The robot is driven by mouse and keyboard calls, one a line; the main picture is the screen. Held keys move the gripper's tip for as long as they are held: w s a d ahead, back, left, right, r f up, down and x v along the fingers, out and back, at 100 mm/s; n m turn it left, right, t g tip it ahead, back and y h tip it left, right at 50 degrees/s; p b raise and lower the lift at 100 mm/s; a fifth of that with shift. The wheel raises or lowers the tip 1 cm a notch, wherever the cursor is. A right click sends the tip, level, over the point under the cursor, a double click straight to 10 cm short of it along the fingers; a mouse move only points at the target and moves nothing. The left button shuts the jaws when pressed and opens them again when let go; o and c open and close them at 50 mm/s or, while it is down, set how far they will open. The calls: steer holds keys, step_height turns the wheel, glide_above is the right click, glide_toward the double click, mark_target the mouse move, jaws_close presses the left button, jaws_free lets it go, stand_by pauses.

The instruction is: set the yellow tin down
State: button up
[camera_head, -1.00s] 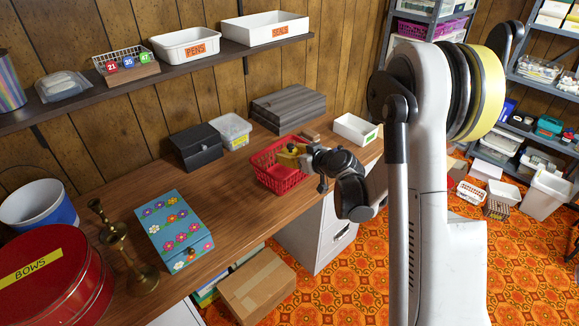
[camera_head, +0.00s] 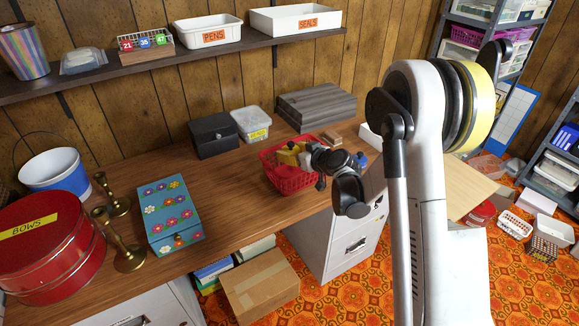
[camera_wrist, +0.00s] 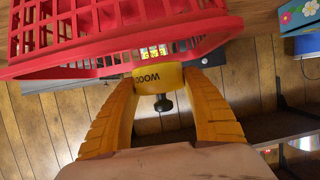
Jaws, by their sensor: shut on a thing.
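The yellow tin (camera_wrist: 158,76) is between the fingertips of my gripper (camera_wrist: 161,84) in the wrist view. It has dark lettering, partly readable as "WOO", and a black knob below. My gripper is shut on it. In the head view my gripper (camera_head: 294,152) is at the red basket (camera_head: 291,180) on the wooden worktop, with yellow showing over the basket's rim. The tin and the yellow fingers are hard to tell apart there. In the wrist view the basket (camera_wrist: 60,40) is close above the tin. I cannot tell whether the tin touches it.
A flowered blue box (camera_head: 171,215) lies on the worktop (camera_head: 235,200). Small wooden blocks (camera_head: 331,140) lie right of the basket. Bare worktop lies between the flowered box and basket.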

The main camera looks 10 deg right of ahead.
steer(key=shift+x, duration=0.8)
steer(key=shift+s+d+f+b, duration=0.1)
steer(key=shift+f+b, duration=1.1)
steer(key=shift+f, duration=0.85)
steer(key=shift+f, duration=0.65)
steer(key=o, duration=1.2)
